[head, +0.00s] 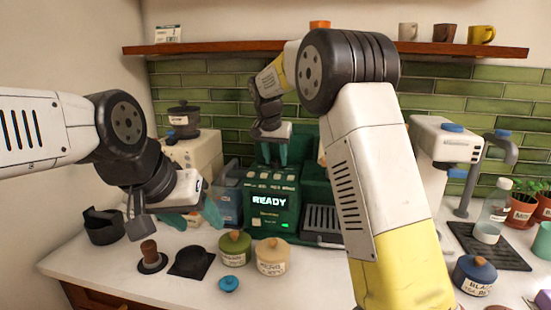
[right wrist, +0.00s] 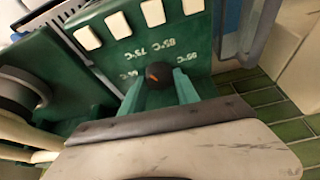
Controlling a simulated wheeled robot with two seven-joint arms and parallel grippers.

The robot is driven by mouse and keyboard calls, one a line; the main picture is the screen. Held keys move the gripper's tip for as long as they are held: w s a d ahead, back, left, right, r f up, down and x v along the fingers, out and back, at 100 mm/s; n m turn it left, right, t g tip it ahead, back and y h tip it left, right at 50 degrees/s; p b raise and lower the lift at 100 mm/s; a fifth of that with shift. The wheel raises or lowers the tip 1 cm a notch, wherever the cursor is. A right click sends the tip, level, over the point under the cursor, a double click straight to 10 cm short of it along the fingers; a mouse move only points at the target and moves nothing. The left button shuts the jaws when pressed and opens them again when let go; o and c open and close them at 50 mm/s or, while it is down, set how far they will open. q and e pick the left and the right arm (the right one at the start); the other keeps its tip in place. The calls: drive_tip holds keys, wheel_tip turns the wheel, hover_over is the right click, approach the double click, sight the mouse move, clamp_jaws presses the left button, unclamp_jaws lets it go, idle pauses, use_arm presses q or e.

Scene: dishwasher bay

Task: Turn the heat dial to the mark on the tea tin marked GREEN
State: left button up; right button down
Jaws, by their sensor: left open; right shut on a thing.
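The dark heat dial (right wrist: 159,75) with an orange pointer line sits on the green machine, ringed by white temperature marks, some hard to read. My right gripper (right wrist: 158,88) is shut on the dial, one teal finger on each side. In the head view the right gripper (head: 270,152) is at the top of the green machine (head: 270,208), and the dial is hidden. A green tin (head: 235,250) with an orange knob stands on the counter; its label is too small to read. My left gripper (head: 196,217) is open and empty above the counter.
A cream tin (head: 272,260) stands beside the green one, and a blue tin (head: 475,277) stands at the right. A small blue lid (head: 229,284), a black pad (head: 190,262) and a brown-handled tamper (head: 150,257) are at the front left. The machine's screen reads READY.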

idle(0.3)
drive_tip(key=c, duration=0.9)
unclamp_jaws()
drive_tip(key=shift+r, duration=0.1)
drive_tip(key=v, duration=0.7)
drive_tip(key=shift+s+r, duration=0.2)
drive_tip(key=shift+r, duration=0.1)
drive_tip(key=shift+a, duration=0.1)
